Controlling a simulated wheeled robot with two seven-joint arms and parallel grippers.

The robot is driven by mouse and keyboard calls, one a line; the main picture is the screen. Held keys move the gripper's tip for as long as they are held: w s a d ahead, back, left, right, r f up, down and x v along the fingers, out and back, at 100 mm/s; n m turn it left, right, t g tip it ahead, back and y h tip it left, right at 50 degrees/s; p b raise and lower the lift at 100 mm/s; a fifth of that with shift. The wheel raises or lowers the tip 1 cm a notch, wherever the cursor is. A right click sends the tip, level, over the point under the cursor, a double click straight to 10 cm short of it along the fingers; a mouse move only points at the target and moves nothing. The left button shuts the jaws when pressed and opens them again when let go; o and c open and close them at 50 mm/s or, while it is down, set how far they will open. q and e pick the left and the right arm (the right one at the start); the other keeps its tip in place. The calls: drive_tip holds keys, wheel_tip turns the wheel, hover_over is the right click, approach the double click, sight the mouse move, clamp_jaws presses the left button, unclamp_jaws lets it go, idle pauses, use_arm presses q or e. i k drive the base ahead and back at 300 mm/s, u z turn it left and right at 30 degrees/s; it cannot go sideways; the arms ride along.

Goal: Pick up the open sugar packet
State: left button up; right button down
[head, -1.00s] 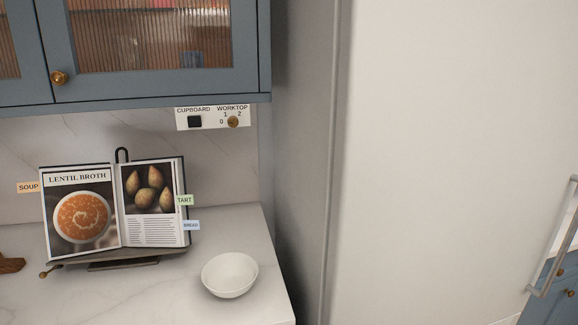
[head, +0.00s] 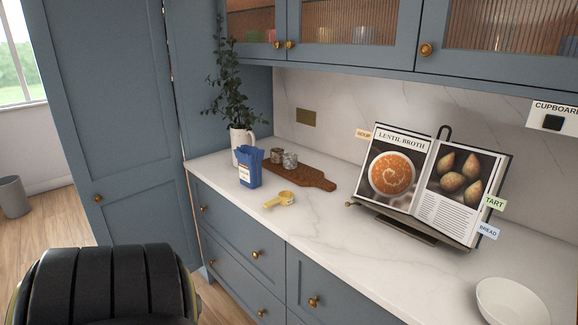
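A blue packet (head: 249,168) with a white label stands upright on the worktop, left of centre in the head view. Its top edge looks uneven and open. The label is too small to read, so I cannot confirm that it holds sugar. It stands in front of the white jug and beside the left end of the wooden board. Neither gripper is in view. A black part of my own arm shows at the lower left, well short of the packet.
A yellow scoop (head: 286,198) lies right of the packet. Two small cups (head: 290,160) stand by a wooden board (head: 315,179). A white jug (head: 237,146) holds a plant. A cookbook on a stand (head: 412,190) and white bowl (head: 510,302) are further right. Cupboards (head: 365,38) hang above.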

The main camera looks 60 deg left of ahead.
sight(250, 158)
drive_tip(key=u, duration=2.25)
